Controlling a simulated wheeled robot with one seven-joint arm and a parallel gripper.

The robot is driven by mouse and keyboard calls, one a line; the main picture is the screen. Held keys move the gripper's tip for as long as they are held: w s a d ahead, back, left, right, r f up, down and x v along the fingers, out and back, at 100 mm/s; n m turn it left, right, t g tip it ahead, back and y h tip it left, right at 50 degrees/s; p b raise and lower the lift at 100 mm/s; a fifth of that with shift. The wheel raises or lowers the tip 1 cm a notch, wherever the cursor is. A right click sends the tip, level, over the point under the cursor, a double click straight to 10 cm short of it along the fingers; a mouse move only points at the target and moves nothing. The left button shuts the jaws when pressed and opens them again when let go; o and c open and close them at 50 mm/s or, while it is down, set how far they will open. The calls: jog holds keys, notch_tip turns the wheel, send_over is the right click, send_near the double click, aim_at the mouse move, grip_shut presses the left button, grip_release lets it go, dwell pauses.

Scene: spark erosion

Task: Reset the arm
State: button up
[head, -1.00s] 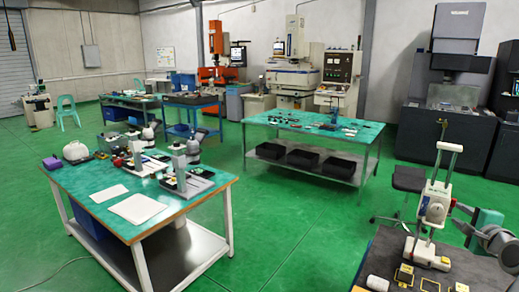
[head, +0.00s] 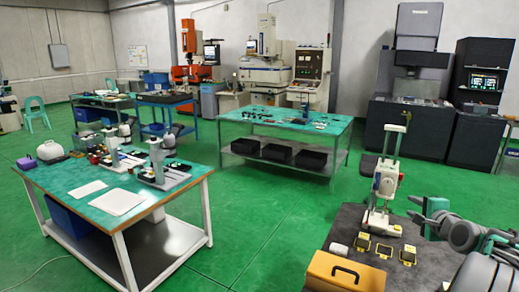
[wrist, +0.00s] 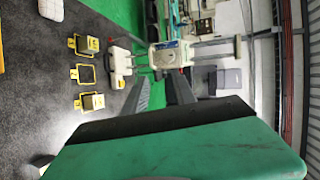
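My gripper (head: 413,208) is at the right in the head view, with its green body and grey arm behind it. Its two grey fingers also show in the wrist view (wrist: 160,92), spread apart with nothing between them. The gripper points left, level, above the dark-topped bench (head: 445,233). A white upright device (head: 386,184) with two posts stands on that bench, just left of the fingers and apart from them in the head view. It also shows sideways in the wrist view (wrist: 170,54).
Small yellow-edged pieces (head: 383,250) and an orange case (head: 345,273) lie on the dark bench. A green-topped table (head: 125,179) with instruments stands left, another (head: 285,122) farther back. Large machines line the back wall. Green floor between the tables is clear.

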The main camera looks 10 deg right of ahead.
jog(key=s+a+f+n+g+y+b, duration=0.1)
jog(key=a+f+n+g+y+b, duration=0.35)
jog(key=a, duration=1.15)
jog(key=s+a+f+n+g+h+b, duration=0.1)
jog(key=a+f+n, duration=0.6)
jog(key=a, duration=0.8)
jog(key=s+a+f+n+g+b, duration=0.1)
jog(key=s+a+f+n, duration=0.3)
jog(key=s, duration=0.5)
jog(key=s+a+f+n+g+b, duration=0.2)
jog(key=s+a+f+n+g, duration=0.2)
jog(key=s+a+f, duration=0.3)
jog(key=s+a+n, duration=0.1)
jog(key=s+a, duration=0.1)
jog(key=s, duration=0.1)
jog(key=shift+s+a+b, duration=0.25)
jog(key=shift+a+b, duration=0.05)
